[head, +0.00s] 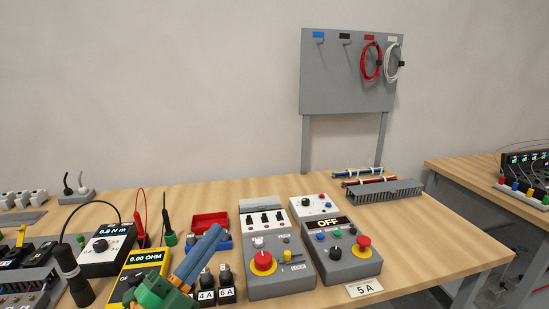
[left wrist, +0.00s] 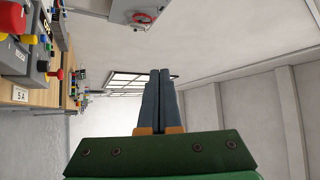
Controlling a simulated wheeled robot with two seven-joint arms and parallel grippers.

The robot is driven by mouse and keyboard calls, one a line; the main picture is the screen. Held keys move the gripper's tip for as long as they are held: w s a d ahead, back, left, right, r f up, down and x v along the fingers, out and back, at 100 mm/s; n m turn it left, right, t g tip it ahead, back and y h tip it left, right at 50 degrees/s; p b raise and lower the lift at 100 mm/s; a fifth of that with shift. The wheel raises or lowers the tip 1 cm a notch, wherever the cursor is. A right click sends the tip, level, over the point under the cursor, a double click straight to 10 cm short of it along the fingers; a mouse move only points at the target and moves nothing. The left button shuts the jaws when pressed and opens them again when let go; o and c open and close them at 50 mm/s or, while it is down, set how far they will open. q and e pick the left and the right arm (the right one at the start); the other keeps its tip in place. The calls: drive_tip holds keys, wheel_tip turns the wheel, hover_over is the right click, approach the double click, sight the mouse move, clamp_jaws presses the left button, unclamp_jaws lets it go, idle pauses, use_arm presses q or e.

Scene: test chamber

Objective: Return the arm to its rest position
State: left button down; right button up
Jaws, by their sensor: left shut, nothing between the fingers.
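My left gripper (head: 217,231) comes in from the lower part of the head view, green at the wrist with blue-grey fingers. Its fingers lie together with nothing between them, and they appear in front of the workbench items. In the left wrist view the two closed fingers (left wrist: 160,75) point toward the far wall and a window, away from the bench, which shows sideways at the left. My right gripper is not in view.
The wooden workbench (head: 430,240) holds a yellow ohm meter (head: 143,262), a control box (head: 278,285) with a red knob, another box reading OFF (head: 328,222) and a 5 A label (head: 364,288). A grey pegboard (head: 335,85) with cable coils stands behind.

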use_arm(q)
drive_tip(key=s+a+f+n+g+y, duration=0.25)
drive_tip(key=a+f+n+y, duration=0.35)
drive_tip(key=f+n+y, duration=0.3)
drive_tip(key=s+a+f+n+g+y, duration=0.2)
drive_tip(key=a+f+n+g+y, duration=0.3)
drive_tip(key=f+n, duration=0.5)
drive_tip(key=s+d+f+g+h, duration=0.1)
drive_tip(key=s+d+f+g, duration=0.15)
drive_tip(key=s+f, duration=0.3)
drive_tip(key=s+d+f+m+g+h, duration=0.1)
drive_tip(key=s+f+g, duration=0.25)
drive_tip(key=s, duration=0.25)
drive_tip(key=s+d+f+g+h, duration=0.1)
drive_tip(key=s+d+f+g, duration=0.15)
drive_tip(key=s+f, duration=0.35)
wheel_tip(320, 180, down, 18)
drive_tip(key=s+g, duration=0.2)
drive_tip(key=s+a+f, duration=0.2)
drive_tip(key=s+f, duration=0.6)
drive_tip(key=s, duration=0.3)
drive_tip(key=shift+s+a+f+m+g+y, duration=0.2)
drive_tip(key=shift+a+f+m+g+y, duration=0.1)
drive_tip(key=shift+g+y, duration=0.1)
